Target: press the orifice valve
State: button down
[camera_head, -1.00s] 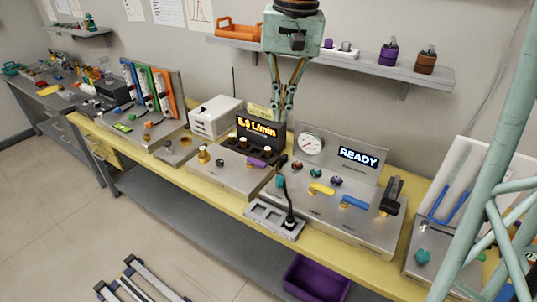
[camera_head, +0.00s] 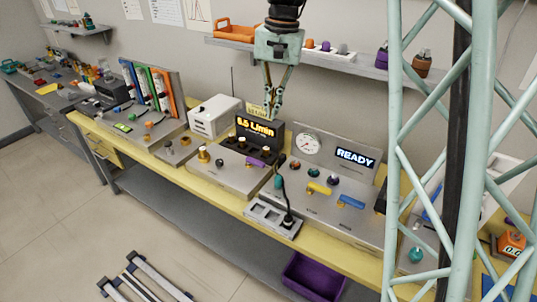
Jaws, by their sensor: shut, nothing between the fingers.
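The flow panel (camera_head: 222,176) is a grey box on the yellow bench with a lit display (camera_head: 257,129) that appears to read 6.5 L/min. On it are a brass knob (camera_head: 204,154), a small dark knob (camera_head: 220,163), a purple lever (camera_head: 257,162) and several dark fittings (camera_head: 240,143) below the display. No readable label shows which control is the orifice valve. My gripper (camera_head: 274,112) points down with its fingers shut and empty, in front of the wall. In the picture its tips overlap the display's upper right; I cannot tell their height above the panel.
Right of the flow panel is a panel with a gauge (camera_head: 307,144), a READY screen (camera_head: 356,158), a yellow lever (camera_head: 318,188) and a blue lever (camera_head: 351,202). A white box (camera_head: 214,116) stands behind left. A shelf (camera_head: 345,62) runs along the wall. My lattice column hides the right side.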

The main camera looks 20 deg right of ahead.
aim_at(255, 164)
jog(key=w+d+f+m+g+p, duration=0.1)
jog(key=w+f+p, duration=0.3)
jog(key=w+f, duration=0.4)
jog(key=w+d+f+m+g+y+p, duration=0.1)
jog(key=w+d+f+m+p, duration=0.2)
jog(key=w+f, duration=0.5)
jog(key=shift+w+d+f+p, duration=0.2)
jog(key=shift+d+f+p, duration=0.55)
jog(key=shift+f, duration=1.9)
jog(key=shift+d, duration=0.1)
jog(key=shift+f, duration=0.15)
jog(key=shift+p+x, duration=0.4)
jog(key=shift+x, duration=4.45)
